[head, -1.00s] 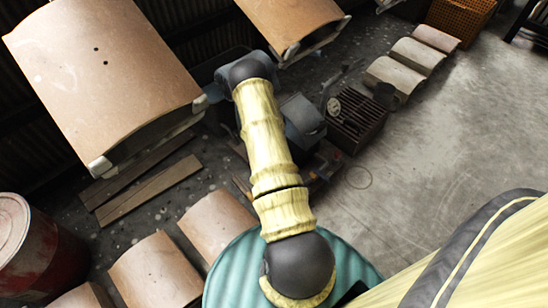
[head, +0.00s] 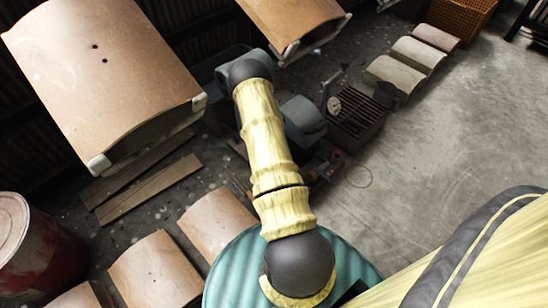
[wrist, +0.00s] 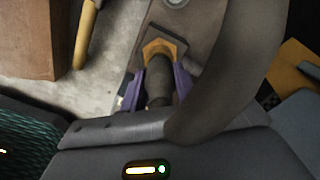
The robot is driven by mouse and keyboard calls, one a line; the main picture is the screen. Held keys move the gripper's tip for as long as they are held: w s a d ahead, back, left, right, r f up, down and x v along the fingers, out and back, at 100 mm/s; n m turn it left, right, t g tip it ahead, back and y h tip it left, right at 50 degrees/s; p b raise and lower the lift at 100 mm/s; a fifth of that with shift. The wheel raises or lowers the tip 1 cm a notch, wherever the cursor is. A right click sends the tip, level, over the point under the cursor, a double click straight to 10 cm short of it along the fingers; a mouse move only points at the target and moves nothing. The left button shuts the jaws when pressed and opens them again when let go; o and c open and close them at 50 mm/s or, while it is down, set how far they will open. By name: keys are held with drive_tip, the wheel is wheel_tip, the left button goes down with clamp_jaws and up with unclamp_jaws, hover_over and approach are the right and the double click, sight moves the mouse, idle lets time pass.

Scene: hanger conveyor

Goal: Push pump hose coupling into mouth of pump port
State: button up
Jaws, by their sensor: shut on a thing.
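In the wrist view my gripper (wrist: 158,88) has purple fingers shut on a dark grey cylindrical piece, which I take to be the pump hose coupling (wrist: 158,78). Its far end is at an orange-yellow flange (wrist: 154,46) on a grey-brown plate, probably the pump port. I cannot tell whether the coupling is in the mouth or only against it; the mouth is hidden. A thick dark curved tube (wrist: 232,70), perhaps the hose, crosses in front on the right. In the head view my gripper and the coupling are hidden behind my arm.
Large curved brown panels (head: 105,80) hang at upper left, another (head: 290,22) at top centre. A dark slatted crate (head: 357,122) stands right of my arm. A red barrel (head: 35,250) stands at left. Curved pieces (head: 155,270) lie on the floor. Bare floor (head: 450,130) is clear at right.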

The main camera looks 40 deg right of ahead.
drive_tip(key=shift+f, duration=0.55)
idle(0.4)
drive_tip(key=o, duration=0.7)
drive_tip(key=o, duration=0.6)
drive_tip(key=shift+c, duration=0.2)
drive_tip(key=shift+r+p, duration=1.85)
drive_tip(key=shift+r, duration=1.9)
